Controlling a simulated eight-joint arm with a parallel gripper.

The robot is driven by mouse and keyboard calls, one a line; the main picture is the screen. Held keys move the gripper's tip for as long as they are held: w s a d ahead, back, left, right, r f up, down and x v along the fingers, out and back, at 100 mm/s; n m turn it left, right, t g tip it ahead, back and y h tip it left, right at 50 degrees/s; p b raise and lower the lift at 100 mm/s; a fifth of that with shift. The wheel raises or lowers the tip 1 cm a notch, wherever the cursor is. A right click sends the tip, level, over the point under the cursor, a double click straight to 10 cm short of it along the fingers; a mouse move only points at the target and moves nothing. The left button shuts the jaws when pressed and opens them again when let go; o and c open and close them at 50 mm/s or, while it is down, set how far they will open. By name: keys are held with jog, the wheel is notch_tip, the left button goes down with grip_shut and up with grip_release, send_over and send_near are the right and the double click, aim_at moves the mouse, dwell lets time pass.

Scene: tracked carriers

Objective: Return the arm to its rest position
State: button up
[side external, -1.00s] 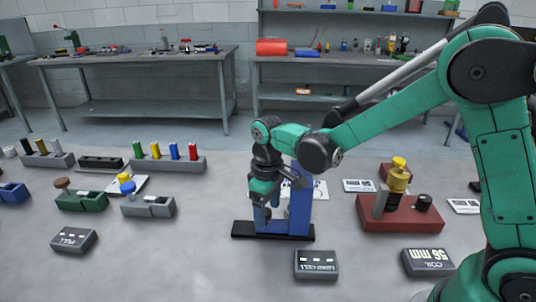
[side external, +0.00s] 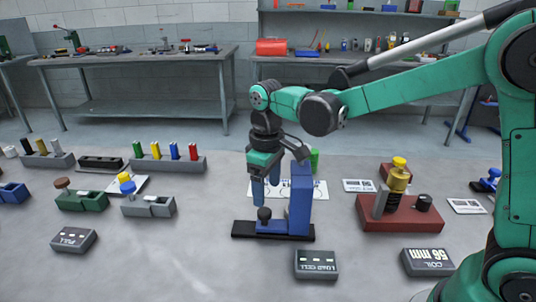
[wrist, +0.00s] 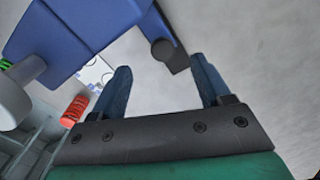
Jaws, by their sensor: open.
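My gripper (side external: 266,193) is open and empty, pointing down in the side external view. Its two blue fingers also show in the wrist view (wrist: 160,88), apart with nothing between them. It hangs just left of a blue upright stand (side external: 300,200) on a black base plate (side external: 245,230). A dark knob (side external: 264,214) sits on the stand's base below the fingertips, with a small gap. My green arm reaches in from the right above the table.
A red block (side external: 400,214) with a yellow-capped coil (side external: 398,178) stands right of the stand. A green cylinder (side external: 315,160) stands behind. Holders with coloured pegs (side external: 170,163) are at left.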

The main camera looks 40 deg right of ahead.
aim_at(311, 188)
jog(key=s+d+r+m+t, duration=0.1)
jog(key=s+t, duration=0.1)
jog(key=s+d+r+m+t, duration=0.1)
jog(key=s+t, duration=0.1)
jog(key=s, duration=0.1)
jog(key=s+d+r+m+t, duration=0.2)
jog(key=s+t, duration=0.1)
jog(key=shift+s+r, duration=0.1)
jog(key=shift+s, duration=0.3)
